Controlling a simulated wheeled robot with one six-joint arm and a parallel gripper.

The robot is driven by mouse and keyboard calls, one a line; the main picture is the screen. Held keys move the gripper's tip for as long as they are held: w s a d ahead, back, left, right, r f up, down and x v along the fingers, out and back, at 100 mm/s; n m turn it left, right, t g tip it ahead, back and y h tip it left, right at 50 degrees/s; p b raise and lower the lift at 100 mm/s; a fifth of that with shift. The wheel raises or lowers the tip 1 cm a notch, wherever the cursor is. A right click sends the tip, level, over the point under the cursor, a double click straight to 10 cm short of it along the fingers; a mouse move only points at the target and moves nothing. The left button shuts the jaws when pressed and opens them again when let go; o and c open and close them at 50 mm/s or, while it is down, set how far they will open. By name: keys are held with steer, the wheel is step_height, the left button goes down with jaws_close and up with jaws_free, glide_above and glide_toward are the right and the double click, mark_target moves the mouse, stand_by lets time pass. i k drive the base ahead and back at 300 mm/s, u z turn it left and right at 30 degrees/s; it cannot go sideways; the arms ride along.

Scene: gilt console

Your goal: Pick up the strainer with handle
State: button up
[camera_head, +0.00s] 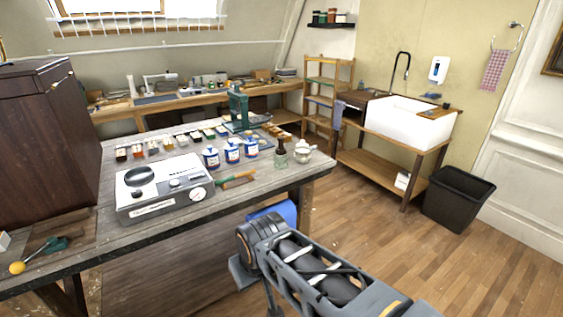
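I cannot surely make out a strainer with handle in the head view. A small pale metallic round thing (303,152) stands near the right corner of the workbench (150,232), beside a brown-and-clear bottle (281,152); it is too small to tell what it is. A tool with a green and wooden handle (237,180) lies at the right of the grey-white machine. My grey arm reaches in from the bottom right, in front of the bench. My gripper's fingers do not show.
On the bench are the grey-white machine (163,187), several blue-and-white jars (232,151), a green press (238,108) and a yellow-tipped tool (17,267). A dark cabinet (45,135) stands left. A sink (410,119) and black bin (458,199) stand right. The wooden floor between is clear.

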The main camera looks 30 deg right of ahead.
mark_target(301, 154)
steer(key=z, duration=0.65)
steer(key=i, duration=0.65)
steer(key=z, duration=0.6)
steer(key=i, duration=1.05)
steer(key=u, duration=0.45)
